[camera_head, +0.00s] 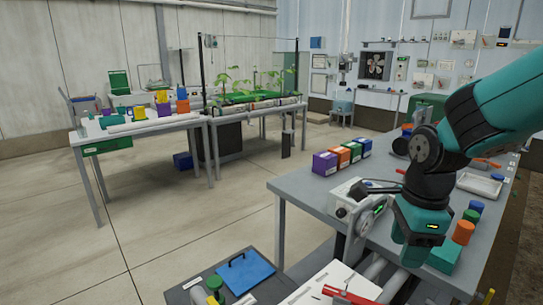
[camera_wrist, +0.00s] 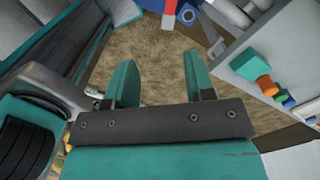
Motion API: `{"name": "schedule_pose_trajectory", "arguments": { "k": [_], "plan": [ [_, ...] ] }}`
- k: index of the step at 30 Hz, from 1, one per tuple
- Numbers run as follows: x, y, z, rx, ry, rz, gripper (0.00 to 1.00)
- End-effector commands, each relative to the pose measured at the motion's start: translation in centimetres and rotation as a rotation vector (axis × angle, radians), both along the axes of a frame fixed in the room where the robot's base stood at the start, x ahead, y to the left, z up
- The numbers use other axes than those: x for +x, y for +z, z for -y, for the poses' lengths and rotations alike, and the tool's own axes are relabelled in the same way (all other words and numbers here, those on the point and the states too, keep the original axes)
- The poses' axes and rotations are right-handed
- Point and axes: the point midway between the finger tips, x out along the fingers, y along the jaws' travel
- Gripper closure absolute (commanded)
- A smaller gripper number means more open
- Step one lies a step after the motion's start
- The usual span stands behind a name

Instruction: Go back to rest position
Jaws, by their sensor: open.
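My gripper (camera_wrist: 160,78) is open in the wrist view. Its two teal fingers stand apart with nothing between them, above a patch of brown floor (camera_wrist: 160,110). In the head view my teal and black arm comes in from the right and bends down over the near part of the grey bench (camera_head: 310,192). My fingertips cannot be made out there.
On the bench stand purple (camera_head: 325,163) and orange (camera_head: 340,157) boxes, a white device (camera_head: 357,200), a teal block (camera_head: 444,257) and an orange cylinder (camera_head: 463,232). A blue clipboard (camera_head: 244,272) lies in front. Open floor (camera_head: 190,215) lies left of the bench.

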Motion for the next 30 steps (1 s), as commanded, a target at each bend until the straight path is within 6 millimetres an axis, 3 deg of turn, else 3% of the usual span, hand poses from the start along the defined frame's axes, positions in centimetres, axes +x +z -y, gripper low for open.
{"name": "schedule_pose_trajectory", "arguments": {
  "k": [12, 18, 23, 30],
  "plan": [
    [-9.4, 4.1, -8.1, 0.133, 1.57, 0.254, 0.51],
    [-13.4, 5.0, -10.3, 0.139, 2.14, 0.408, 0.51],
    [-14.9, 5.3, -10.9, 0.132, 2.345, 0.474, 0.51],
    [-15.1, 5.3, -11.0, 0.131, 2.378, 0.483, 0.51]
  ]
}}
